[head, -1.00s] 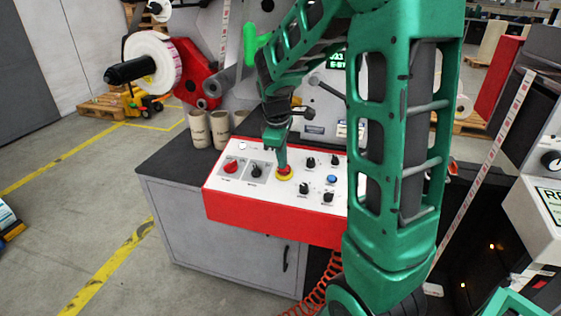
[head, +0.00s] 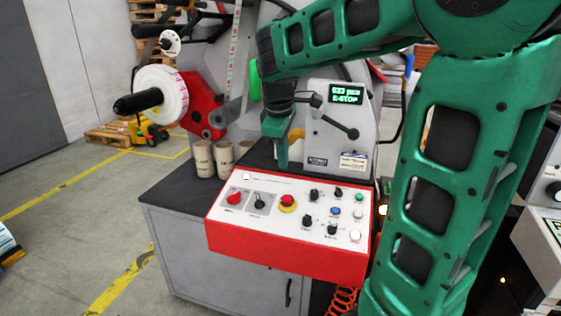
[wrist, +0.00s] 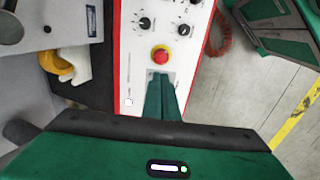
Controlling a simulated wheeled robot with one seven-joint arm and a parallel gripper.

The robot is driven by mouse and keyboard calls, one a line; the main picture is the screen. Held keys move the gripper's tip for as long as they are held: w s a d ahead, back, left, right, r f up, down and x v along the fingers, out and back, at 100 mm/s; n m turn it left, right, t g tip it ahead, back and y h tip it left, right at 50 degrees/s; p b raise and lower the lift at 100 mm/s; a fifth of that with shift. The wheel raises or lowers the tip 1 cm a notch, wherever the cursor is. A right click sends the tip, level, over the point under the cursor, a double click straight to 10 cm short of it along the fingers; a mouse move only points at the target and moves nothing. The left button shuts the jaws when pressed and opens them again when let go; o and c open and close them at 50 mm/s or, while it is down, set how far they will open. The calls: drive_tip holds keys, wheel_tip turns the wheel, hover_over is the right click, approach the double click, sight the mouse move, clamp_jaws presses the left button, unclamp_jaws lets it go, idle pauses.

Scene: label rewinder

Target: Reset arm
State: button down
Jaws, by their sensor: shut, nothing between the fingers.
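My gripper (head: 281,160) is shut and empty. In the head view it points down above the back edge of the control panel (head: 280,258), a white-topped box with a red front. The red emergency stop button on a yellow base (head: 287,202) stands clear in front of and below the fingertips. In the wrist view my green fingers (wrist: 162,92) are closed together over the panel, with the red button (wrist: 159,56) just beyond the tips. A display (head: 348,93) on the machine reads "E-STOP" in green.
The panel carries several knobs (head: 314,194) and buttons and sits on a grey cabinet (head: 185,246). Cardboard cores (head: 223,160) stand behind it at left. A black lever (head: 340,124) juts from the machine behind my gripper. A label roll (head: 165,95) hangs at left.

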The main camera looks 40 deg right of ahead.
idle(0.3)
drive_tip(key=s+f+m+y, duration=0.1)
drive_tip(key=s+f+m, duration=0.2)
drive_tip(key=s, duration=0.5)
drive_tip(key=s+f+m+g, duration=0.1)
drive_tip(key=s+f+m, duration=0.2)
drive_tip(key=s+m, duration=0.3)
drive_tip(key=s+f+m+g+y, duration=0.1)
drive_tip(key=s+f+m, duration=0.3)
drive_tip(key=s, duration=0.8)
drive_tip(key=shift+s+a+m+y, duration=0.2)
drive_tip(key=shift+m+y, duration=0.1)
drive_tip(key=shift+m, duration=0.2)
drive_tip(key=shift+w+f, duration=0.25)
drive_tip(key=shift+w, duration=0.35)
